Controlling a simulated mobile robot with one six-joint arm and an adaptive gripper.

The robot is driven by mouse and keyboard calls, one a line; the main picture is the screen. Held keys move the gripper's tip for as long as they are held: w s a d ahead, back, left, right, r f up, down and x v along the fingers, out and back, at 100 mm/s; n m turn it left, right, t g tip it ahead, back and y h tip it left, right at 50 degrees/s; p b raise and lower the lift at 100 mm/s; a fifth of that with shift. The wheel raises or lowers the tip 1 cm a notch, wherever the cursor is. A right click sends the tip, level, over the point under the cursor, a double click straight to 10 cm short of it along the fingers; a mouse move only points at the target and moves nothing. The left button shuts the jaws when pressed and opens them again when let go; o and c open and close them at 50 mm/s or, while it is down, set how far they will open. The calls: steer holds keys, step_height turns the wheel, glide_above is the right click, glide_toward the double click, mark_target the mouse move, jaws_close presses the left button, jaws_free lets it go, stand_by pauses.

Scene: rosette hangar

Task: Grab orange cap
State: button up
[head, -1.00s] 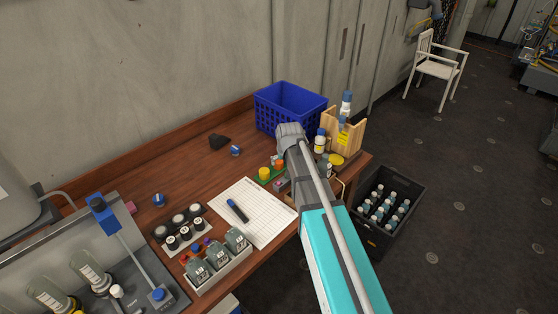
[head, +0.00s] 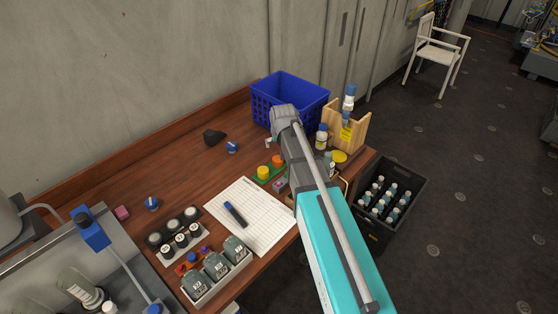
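The orange cap (head: 277,160) sits on a small green holder (head: 261,178) on the wooden desk, in the head view. A yellow-orange cap (head: 264,169) sits beside it on the same holder. My arm comes in from the lower right, and its wrist end is above the desk, just right of and behind the orange cap. My gripper (head: 270,143) is mostly hidden by the wrist; only a small pale part shows, apart from the orange cap in the picture. Its fingers are not clear enough to tell open from shut.
A blue basket (head: 262,107) stands behind my wrist. A wooden rack (head: 357,132) with bottles and a yellow lid (head: 339,156) are at the right. A paper sheet (head: 262,217), a marker and jar trays lie in front. A dark bottle crate (head: 371,228) is on the floor.

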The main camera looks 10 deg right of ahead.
mark_target(278, 159)
steer(key=b+x, duration=0.8)
steer(key=shift+w+d+f, duration=0.1)
steer(key=shift+w+f, duration=0.05)
steer(key=shift+f, duration=0.15)
stand_by(0.4)
stand_by(0.4)
steer(key=shift+b+x, duration=2.4)
steer(key=shift+x, duration=0.15)
steer(key=shift+d, duration=0.1)
steer(key=c, duration=0.8)
